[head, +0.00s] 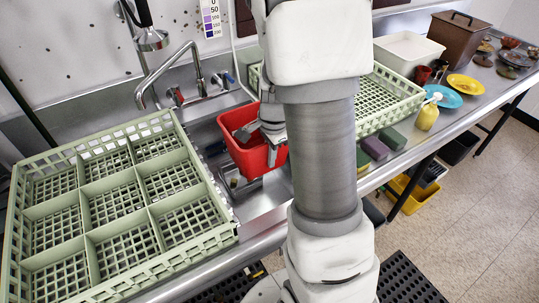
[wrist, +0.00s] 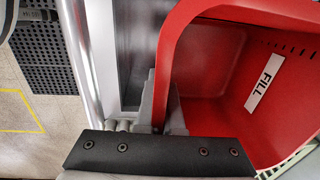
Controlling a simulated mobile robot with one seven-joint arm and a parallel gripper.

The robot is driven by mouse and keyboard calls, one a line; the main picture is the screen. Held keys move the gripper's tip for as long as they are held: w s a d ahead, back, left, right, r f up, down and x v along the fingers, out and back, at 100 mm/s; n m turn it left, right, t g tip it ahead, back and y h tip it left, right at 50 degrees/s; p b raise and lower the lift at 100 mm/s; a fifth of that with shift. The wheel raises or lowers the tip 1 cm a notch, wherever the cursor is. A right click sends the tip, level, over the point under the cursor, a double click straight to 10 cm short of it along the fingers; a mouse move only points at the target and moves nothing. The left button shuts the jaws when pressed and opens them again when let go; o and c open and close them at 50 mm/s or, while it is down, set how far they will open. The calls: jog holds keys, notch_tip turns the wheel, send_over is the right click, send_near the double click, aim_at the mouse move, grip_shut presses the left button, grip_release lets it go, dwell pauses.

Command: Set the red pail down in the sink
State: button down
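The red pail (head: 238,150) is over the sink (head: 262,193) in the head view, upright or nearly so. My gripper (head: 272,148) is at its right rim. In the wrist view the pail (wrist: 212,70) fills the right side, looks empty and has a white FILL label inside. My gripper fingers (wrist: 160,118) lie on both sides of its wall there, shut on the rim. The pail hides part of the sink, so I cannot tell whether its base touches the sink floor.
A green dish rack (head: 85,225) stands left of the sink and another (head: 388,100) to the right, partly behind my arm. A faucet (head: 198,62) rises behind the sink. Sponges (head: 375,147), a yellow bottle (head: 427,115) and a white tub (head: 406,48) are on the right counter.

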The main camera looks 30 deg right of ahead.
notch_tip(320, 180, down, 33)
jog(key=b, duration=2.5)
jog(key=shift+r+b, duration=0.2)
jog(key=shift+b, duration=0.15)
jog(key=c, duration=1)
grip_release()
jog(key=r+p, duration=0.2)
jog(key=r, duration=0.3)
jog(key=s+r+p, duration=0.1)
jog(key=r+p, duration=0.1)
jog(key=r, duration=0.4)
jog(key=r+p, duration=0.3)
jog(key=r, duration=0.3)
jog(key=shift+s+r, duration=0.2)
jog(key=shift+s, duration=0.05)
